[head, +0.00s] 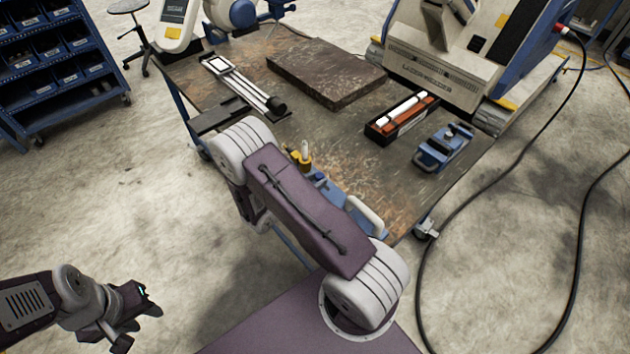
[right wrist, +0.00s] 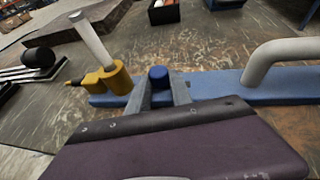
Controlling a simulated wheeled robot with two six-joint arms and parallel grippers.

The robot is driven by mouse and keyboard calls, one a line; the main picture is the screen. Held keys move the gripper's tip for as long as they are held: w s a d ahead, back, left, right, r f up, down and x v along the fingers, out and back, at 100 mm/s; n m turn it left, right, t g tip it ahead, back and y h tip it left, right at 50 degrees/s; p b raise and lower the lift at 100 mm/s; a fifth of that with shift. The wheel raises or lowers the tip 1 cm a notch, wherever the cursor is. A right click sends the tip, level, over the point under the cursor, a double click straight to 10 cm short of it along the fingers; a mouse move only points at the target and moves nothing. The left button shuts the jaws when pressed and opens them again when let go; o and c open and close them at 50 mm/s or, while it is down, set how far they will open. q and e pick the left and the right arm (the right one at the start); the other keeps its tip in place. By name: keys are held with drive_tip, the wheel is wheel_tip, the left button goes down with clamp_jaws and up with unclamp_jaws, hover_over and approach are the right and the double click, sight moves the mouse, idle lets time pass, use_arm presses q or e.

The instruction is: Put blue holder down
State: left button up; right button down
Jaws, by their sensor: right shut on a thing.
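The blue holder (head: 333,192) is a long blue plate at the front edge of the table, partly hidden by my right arm in the head view. It carries a yellow fitting (right wrist: 112,78) with a pale upright rod and a curved white handle (right wrist: 270,60). In the right wrist view, my right gripper (right wrist: 160,90) is shut on the holder at its blue round knob (right wrist: 158,73). The plate (right wrist: 220,87) looks level; I cannot tell whether it touches the table. My left gripper (head: 138,326) is empty, fingers apart, low over the floor at the left, far from the holder.
The worn table (head: 255,120) bears a dark slab (head: 325,72), a ruler-like rail tool (head: 240,82), an open box with white rods (head: 402,115) and a blue clamp-like device (head: 443,147). A large machine (head: 455,55) stands behind. Bare tabletop lies between the slab and the holder.

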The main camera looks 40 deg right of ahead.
drive_tip(key=c, duration=1.1)
unclamp_jaws()
drive_tip(key=shift+c, duration=0.2)
drive_tip(key=shift+r, duration=0.1)
